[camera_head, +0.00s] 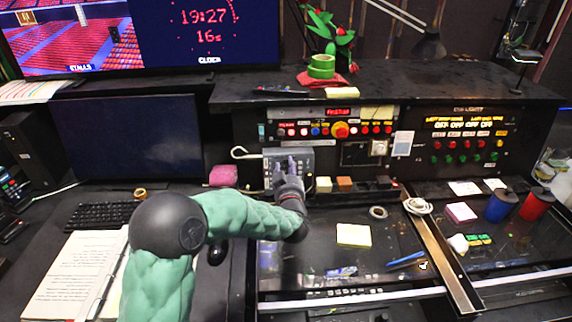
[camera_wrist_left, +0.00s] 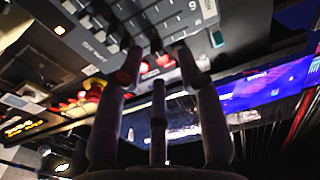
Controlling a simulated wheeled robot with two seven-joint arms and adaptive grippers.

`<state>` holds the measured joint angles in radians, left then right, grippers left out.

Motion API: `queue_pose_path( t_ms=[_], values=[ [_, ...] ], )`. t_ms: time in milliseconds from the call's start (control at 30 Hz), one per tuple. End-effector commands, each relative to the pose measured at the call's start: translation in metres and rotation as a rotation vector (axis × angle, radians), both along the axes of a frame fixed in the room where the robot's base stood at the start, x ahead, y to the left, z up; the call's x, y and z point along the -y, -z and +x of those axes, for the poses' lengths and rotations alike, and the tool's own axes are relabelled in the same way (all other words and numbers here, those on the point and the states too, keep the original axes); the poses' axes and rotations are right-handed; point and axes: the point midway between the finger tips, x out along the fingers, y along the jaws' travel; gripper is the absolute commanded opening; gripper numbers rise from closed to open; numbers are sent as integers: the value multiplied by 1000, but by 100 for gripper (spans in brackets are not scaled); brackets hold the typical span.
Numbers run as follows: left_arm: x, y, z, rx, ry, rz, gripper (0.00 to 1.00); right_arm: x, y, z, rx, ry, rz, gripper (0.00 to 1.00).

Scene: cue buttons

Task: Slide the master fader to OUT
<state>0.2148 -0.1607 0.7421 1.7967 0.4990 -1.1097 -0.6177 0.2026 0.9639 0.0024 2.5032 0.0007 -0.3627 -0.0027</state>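I cannot pick out the master fader or an OUT mark in either view. The keypad (camera_wrist_left: 165,18) shows just beyond the fingertips; contact cannot be told. My right gripper is not in view.
A white hooked handle (camera_head: 247,153) is left of the keypad. A pink block (camera_head: 223,175) and small tan and brown blocks (camera_head: 344,184) stand nearby. The cue-light panel (camera_head: 462,138) is at right. Monitors, a keyboard (camera_head: 98,215) and an open binder (camera_head: 75,265) fill the left.

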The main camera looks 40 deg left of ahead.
Motion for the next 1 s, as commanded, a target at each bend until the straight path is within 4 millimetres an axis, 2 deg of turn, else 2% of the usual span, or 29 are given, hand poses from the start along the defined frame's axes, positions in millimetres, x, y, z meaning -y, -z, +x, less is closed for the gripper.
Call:
queue_pose_path(
  t_ms=[200, 400, 600, 867, 900, 1000],
  values=[
    [30, -1, -34, 1, 4, 1, 37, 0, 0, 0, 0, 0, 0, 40],
    [51, -1, -59, 1, 3, 1, 37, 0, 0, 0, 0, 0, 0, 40],
    [60, 0, -70, 1, 2, 1, 37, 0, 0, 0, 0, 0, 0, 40],
    [60, 0, -71, 1, 0, 1, 37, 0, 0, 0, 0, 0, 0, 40],
    [60, 0, -71, 1, 0, 1, 34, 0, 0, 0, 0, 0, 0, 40],
    [60, 0, -71, 10, -3, -11, 6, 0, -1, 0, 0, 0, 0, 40]
  ],
)
